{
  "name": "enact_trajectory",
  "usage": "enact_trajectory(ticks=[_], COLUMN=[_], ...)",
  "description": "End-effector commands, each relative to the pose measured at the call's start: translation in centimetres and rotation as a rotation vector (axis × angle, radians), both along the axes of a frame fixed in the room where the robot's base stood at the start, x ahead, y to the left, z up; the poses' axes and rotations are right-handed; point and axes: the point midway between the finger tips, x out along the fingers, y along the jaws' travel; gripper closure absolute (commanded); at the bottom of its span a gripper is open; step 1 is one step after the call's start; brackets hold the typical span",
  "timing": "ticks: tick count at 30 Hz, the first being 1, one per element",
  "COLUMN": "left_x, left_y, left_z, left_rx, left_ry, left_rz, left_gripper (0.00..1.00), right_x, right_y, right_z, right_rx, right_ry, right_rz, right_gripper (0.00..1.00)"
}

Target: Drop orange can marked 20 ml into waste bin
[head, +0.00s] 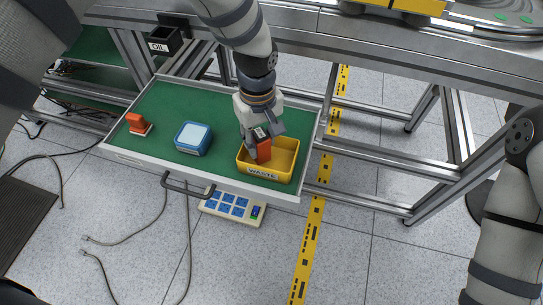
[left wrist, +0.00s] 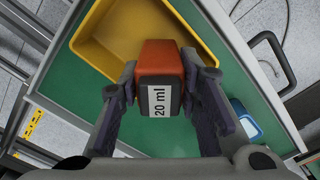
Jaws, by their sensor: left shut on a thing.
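The orange can (head: 263,149) is held by my left gripper (head: 260,139) over the left part of the yellow waste bin (head: 268,176). In the left wrist view the fingers (left wrist: 162,92) are shut on the can (left wrist: 163,64), and its dark end with a white "20 ml" label faces the camera. The yellow bin (left wrist: 205,20) lies beyond the can in that view. The bin is marked WASTE and stands in the green-lined drawer (head: 165,103). Whether the can touches the bin is unclear. My right gripper is not in view.
A blue box with a pale top (head: 193,138) and a small orange object on a pale base (head: 138,124) stand in the drawer, left of the bin. A black OIL holder (head: 163,42) is at the drawer's back left. A button panel (head: 232,207) is below the drawer's front.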

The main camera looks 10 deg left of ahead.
Motion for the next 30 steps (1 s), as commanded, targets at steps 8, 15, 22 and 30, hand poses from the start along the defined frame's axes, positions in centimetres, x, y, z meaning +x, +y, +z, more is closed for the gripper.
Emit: enact_trajectory(ticks=[8,15,22,30], left_x=[0.1,0.1,0.1,0.2], left_y=[0.0,0.0,0.0,0.1], left_z=[0.0,0.0,0.5,7.4], left_rx=[0.001,0.0,0.001,0.0], left_ry=[-0.005,-0.004,-0.005,-0.009], left_rz=[0.0,0.0,0.001,0.001], left_gripper=[1.0,0.45,0.45,0.45], right_x=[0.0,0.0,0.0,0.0], right_y=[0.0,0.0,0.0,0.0], right_z=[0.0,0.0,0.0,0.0], right_rx=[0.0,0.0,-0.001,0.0], right_ry=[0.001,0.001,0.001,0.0], right_rz=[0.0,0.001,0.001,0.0], right_gripper=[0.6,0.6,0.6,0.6])
